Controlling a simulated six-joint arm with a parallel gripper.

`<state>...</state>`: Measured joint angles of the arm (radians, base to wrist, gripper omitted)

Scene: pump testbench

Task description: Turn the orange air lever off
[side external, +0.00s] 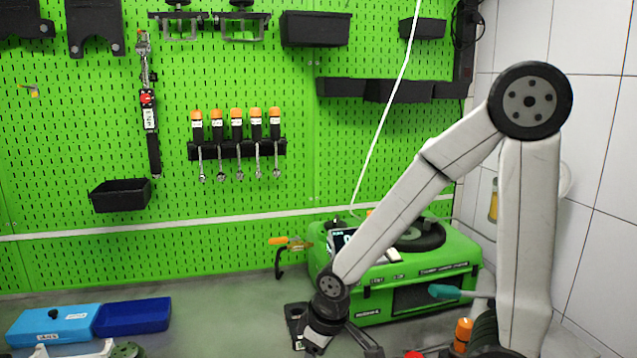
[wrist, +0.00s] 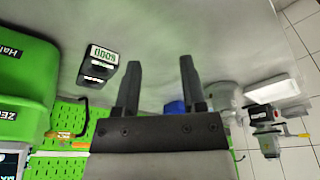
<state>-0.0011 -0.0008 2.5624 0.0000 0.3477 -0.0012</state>
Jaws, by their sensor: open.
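The orange air lever (side external: 290,242) sticks out to the left of the green test bench, above a dark curved pipe, in front of the pegboard. The lever lies roughly level. In the wrist view what looks like the same orange lever (wrist: 62,135) shows at the lower left, outside my fingers and beside the green bench. My gripper (side external: 308,335) is low over the table, in front of the bench's left end and clearly apart from the lever. In the wrist view my gripper (wrist: 160,63) is open, with only grey table seen between its fingertips.
The green bench (side external: 450,260) stands right of the lever; a teal handle (side external: 455,292) juts from its front. A black block marked GOOD (wrist: 100,62) is near my fingers. Blue boxes (side external: 55,325) sit at the left. The table between them and my gripper is largely clear.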

